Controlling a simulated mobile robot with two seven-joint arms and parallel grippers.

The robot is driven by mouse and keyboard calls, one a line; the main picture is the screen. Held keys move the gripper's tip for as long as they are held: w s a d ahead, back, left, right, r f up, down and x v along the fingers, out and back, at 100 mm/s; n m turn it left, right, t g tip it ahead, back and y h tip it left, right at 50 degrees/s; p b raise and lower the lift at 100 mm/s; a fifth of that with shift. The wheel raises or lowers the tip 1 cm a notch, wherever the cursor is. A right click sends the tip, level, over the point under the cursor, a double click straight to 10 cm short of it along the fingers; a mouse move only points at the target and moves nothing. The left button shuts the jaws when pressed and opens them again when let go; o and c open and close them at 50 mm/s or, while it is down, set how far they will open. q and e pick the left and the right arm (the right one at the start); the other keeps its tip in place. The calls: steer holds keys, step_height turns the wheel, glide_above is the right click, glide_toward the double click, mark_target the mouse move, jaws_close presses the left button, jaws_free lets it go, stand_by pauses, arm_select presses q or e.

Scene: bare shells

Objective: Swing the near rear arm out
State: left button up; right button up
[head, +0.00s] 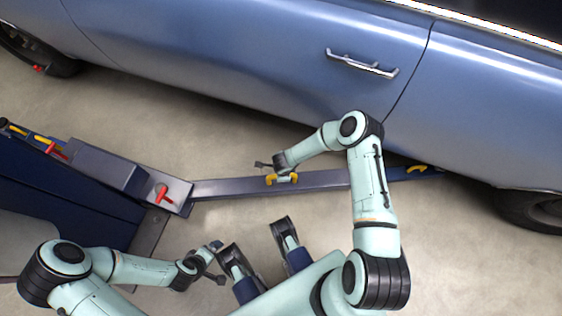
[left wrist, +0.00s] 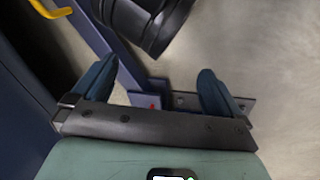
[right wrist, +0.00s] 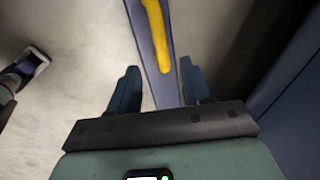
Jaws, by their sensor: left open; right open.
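The near lift arm (head: 235,187) is a long grey-blue beam running from the lift's base to the right, toward the underside of the blue car. A yellow handle (head: 270,180) sits on its middle. My right gripper (head: 277,169) is open above this handle. In the right wrist view, the yellow handle (right wrist: 157,38) lies just beyond and between the open fingers; I see no grip on it. A red pin (head: 163,195) stands at the beam's left end. My left gripper (head: 216,262) is open and empty, low over the floor left of my body.
The blue car (head: 230,55) fills the back, with a chrome door handle (head: 362,64). The dark blue lift housing (head: 60,190) stands at left. Another yellow handle (head: 417,169) is farther right on the beam, near the sill. Bare floor (head: 470,260) is clear at front right.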

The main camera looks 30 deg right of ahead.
steer(key=f+b, duration=0.1)
steer(key=f, duration=0.2)
steer(key=w+f+b, duration=0.1)
steer(key=f, duration=0.2)
steer(key=f+b, duration=0.1)
steer(key=f, duration=0.2)
steer(key=shift+w+d, duration=0.3)
steer(key=shift+d, duration=0.1)
arm_select(q)
steer(key=f, duration=0.1)
steer(key=a+f, duration=0.1)
steer(key=f, duration=0.1)
steer(key=a+f, duration=0.1)
steer(key=f, duration=0.1)
steer(key=shift+w+f, duration=0.15)
steer(key=shift+w, duration=0.05)
arm_select(e)
steer(key=shift+w+f, duration=0.1)
steer(key=shift+f, duration=0.1)
steer(key=shift+c, duration=0.4)
jaws_close()
arm_select(q)
steer(key=shift+y, duration=0.3)
